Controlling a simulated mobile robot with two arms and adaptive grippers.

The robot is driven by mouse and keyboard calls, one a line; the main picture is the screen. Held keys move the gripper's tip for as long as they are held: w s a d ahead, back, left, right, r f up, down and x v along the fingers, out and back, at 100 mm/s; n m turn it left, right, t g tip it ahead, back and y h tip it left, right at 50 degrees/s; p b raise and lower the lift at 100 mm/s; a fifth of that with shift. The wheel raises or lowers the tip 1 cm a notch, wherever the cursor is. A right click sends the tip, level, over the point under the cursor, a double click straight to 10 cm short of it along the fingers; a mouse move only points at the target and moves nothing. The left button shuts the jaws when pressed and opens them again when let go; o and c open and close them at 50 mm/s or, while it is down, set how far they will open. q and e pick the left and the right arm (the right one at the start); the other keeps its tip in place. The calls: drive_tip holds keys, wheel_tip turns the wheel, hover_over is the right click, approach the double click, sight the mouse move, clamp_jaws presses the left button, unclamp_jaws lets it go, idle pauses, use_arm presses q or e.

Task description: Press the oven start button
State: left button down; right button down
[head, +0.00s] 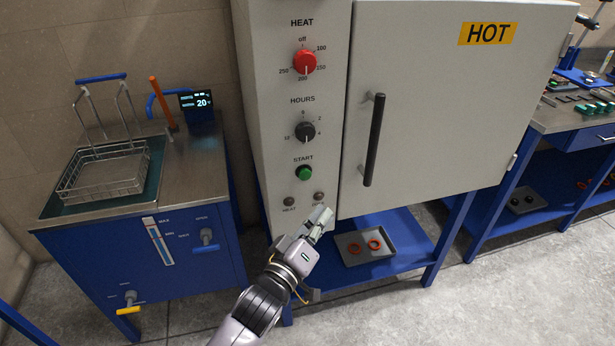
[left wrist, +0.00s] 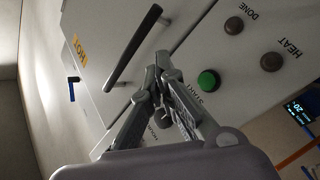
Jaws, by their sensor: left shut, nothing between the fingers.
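The green start button (head: 303,173) is on the oven's control panel, under the START label and below the black hours dial (head: 305,131). It also shows in the left wrist view (left wrist: 208,81), just beyond my fingertips and to their right. My left gripper (head: 322,215) is shut and empty in front of the panel's lower part, lower in the head view than the button. In the left wrist view, its fingertips (left wrist: 163,62) come together beside the button; I cannot tell how far they are from the panel. My right gripper is in neither view.
The oven door (head: 430,120), marked HOT, is shut; its black handle (head: 374,140) juts out right of the panel. Two indicator lamps sit below the button. A tray (head: 352,262) with red rings lies on the shelf below. A blue-framed bath unit (head: 150,270) stands left.

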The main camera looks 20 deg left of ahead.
sight(305, 175)
use_arm(q)
drive_tip(key=w+a+b, duration=0.1)
drive_tip(key=w+a, duration=0.4)
drive_tip(key=w, duration=0.2)
drive_tip(key=shift+w, duration=0.15)
idle(0.3)
idle(1.4)
drive_tip(key=shift+w+a, duration=0.25)
drive_tip(key=shift+w, duration=0.1)
drive_tip(key=shift+w+a, duration=0.45)
drive_tip(key=shift+w, duration=0.2)
idle(0.9)
idle(0.4)
drive_tip(key=shift+s+d+p, duration=0.7)
drive_tip(key=shift+s, duration=0.35)
